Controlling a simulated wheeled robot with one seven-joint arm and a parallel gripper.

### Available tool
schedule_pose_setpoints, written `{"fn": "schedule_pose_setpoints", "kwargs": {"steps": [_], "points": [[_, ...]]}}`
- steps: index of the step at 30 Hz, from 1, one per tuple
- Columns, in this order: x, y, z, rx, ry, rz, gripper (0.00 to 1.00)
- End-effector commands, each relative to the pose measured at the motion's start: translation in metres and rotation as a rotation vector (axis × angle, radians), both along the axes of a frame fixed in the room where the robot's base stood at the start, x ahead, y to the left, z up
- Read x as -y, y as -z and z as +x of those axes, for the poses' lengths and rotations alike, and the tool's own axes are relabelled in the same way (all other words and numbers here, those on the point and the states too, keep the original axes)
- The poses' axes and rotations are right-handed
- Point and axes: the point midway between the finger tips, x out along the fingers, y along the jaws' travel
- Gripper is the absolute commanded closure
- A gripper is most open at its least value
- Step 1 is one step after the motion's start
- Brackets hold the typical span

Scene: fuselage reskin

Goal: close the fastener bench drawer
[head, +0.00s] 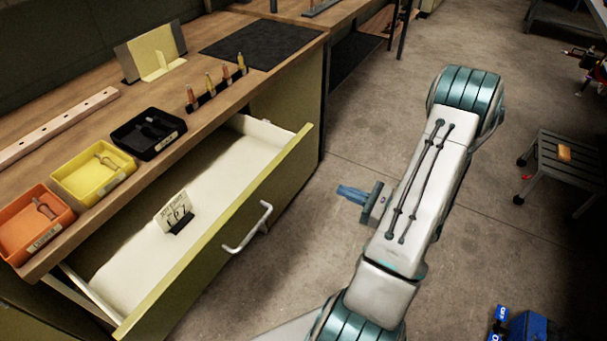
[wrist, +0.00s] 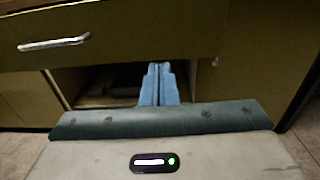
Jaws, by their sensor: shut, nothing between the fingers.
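The fastener bench drawer stands pulled out from the bench, with an olive front (head: 222,235) and a pale interior. A small card sign (head: 174,212) stands inside it. Its silver handle (head: 247,228) is on the front face, and the handle also shows at upper left in the wrist view (wrist: 54,43). My gripper (head: 345,191) has blue fingers, shut and empty. It is to the right of the drawer front, apart from it, pointing towards the bench. In the wrist view the blue fingers (wrist: 159,72) are together, below the drawer front (wrist: 150,30), with a dark opening behind them.
The wooden bench top (head: 155,165) holds an orange tray (head: 32,240), a yellow tray (head: 70,186), a black tray (head: 125,142), a rack of several fasteners and a dark mat (head: 262,43). A small stool (head: 570,165) stands far right. The floor between is clear.

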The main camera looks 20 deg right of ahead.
Motion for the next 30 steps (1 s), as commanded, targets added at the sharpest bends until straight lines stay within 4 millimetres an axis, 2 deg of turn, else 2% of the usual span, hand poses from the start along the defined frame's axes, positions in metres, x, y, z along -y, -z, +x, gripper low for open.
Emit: {"fn": "schedule_pose_setpoints", "kwargs": {"steps": [3, 8, 21, 30], "points": [[0.003, 0.004, 0.003, 0.001, 0.027, 0.014, 1.0], [-0.009, 0.004, 0.02, 0.001, 0.026, 0.013, 1.0], [-0.059, 0.003, 0.094, 0.001, 0.024, 0.011, 1.0], [-0.073, 0.004, 0.114, 0.0, 0.027, 0.011, 1.0]]}}
